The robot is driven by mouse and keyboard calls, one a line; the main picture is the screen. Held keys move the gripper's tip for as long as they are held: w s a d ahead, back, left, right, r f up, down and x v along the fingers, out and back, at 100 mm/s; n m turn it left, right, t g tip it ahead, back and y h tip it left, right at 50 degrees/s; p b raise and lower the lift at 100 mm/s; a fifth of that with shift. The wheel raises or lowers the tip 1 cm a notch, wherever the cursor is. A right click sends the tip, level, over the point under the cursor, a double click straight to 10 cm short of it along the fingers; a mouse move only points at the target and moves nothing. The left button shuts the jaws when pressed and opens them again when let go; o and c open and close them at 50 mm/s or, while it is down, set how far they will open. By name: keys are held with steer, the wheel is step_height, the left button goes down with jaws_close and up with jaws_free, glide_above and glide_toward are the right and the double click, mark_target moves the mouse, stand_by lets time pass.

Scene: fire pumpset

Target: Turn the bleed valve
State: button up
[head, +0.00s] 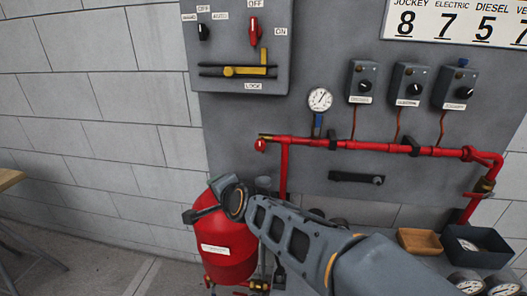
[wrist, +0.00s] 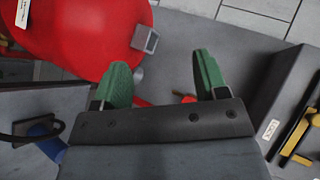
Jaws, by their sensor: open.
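No part is labelled as the bleed valve, so I cannot tell for certain which it is. A small red fitting with a brass end (head: 262,143) sits at the left end of the red pipe (head: 345,143) in the head view. In the wrist view, my gripper (wrist: 162,72) has two green fingers spread apart with nothing held between them. A small red and orange part (wrist: 187,99) shows low between the fingers, partly hidden by the gripper's base. In the head view my arm reaches in front of the red tank, and the fingers cannot be made out.
The red tank (head: 228,245) stands below the pipe and fills the upper left of the wrist view (wrist: 70,30). A grey control box (head: 238,75) with a red switch, a gauge (head: 320,100) and several switch boxes are on the panel. Trays (head: 420,240) lie lower right.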

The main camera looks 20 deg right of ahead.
steer(key=w+d+r+m+t+h+b, duration=0.25)
steer(key=w+m+t+h, duration=0.2)
steer(key=m, duration=0.55)
steer(key=m+g+h+b, duration=0.25)
steer(key=m+h, duration=0.65)
steer(key=m, duration=0.9)
glide_toward(259, 146)
steer(key=p+x, duration=0.2)
steer(key=x, duration=0.9)
steer(key=shift+w+d+p, duration=0.15)
steer(key=shift+d+p, duration=0.05)
steer(key=shift+p, duration=0.2)
steer(key=shift+f, duration=0.1)
steer(key=shift+c, duration=0.4)
steer(key=c, duration=0.7)
steer(key=shift+a, duration=0.1)
steer(key=shift+c, duration=0.6)
